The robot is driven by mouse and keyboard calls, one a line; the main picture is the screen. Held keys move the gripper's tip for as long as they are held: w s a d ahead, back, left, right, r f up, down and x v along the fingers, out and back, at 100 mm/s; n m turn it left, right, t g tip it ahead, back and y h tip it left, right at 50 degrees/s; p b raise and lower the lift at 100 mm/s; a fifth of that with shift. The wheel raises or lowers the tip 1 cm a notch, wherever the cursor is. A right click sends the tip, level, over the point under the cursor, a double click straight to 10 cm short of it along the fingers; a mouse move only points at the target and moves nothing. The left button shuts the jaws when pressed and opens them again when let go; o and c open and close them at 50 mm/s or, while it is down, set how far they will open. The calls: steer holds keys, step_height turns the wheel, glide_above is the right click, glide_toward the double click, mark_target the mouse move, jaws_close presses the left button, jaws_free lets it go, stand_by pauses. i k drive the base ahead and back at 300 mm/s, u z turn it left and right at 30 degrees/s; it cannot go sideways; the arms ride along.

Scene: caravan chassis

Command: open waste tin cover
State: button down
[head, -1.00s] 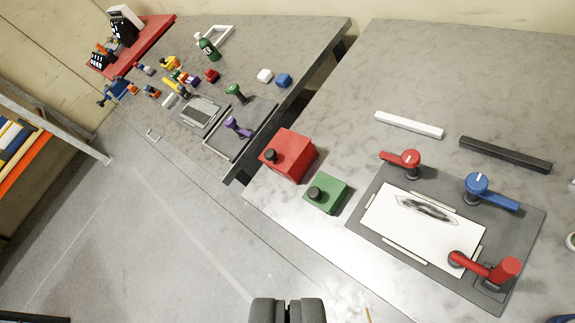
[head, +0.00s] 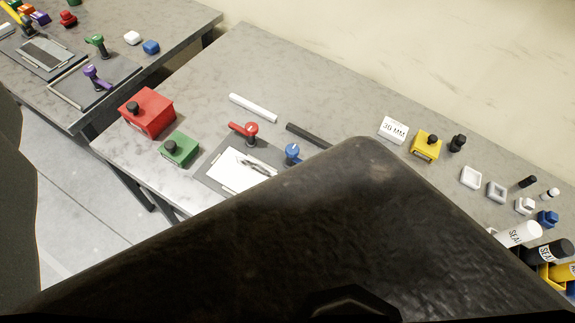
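I cannot make out a thing that is clearly the waste tin or its cover. Two lidded-looking boxes with dark round knobs stand on the grey bench: a red box (head: 147,112) and a smaller green box (head: 180,149). A yellow box (head: 426,146) with a dark knob stands farther right. My gripper is not in view. A large dark shape very close to the camera covers the lower middle of the view and hides much of the bench.
A dark plate holds a white sheet (head: 228,167), a red lever (head: 244,130) and a blue lever (head: 292,153). White (head: 253,107) and black bars lie behind. Small trays (head: 471,177) and seal tubes (head: 518,234) stand at the right. A gap separates the second bench (head: 185,20).

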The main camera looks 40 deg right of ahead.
mark_target(146, 106)
steer(key=k, duration=0.3)
steer(key=u, duration=0.45)
steer(key=i, duration=1.4)
steer(key=z, duration=0.7)
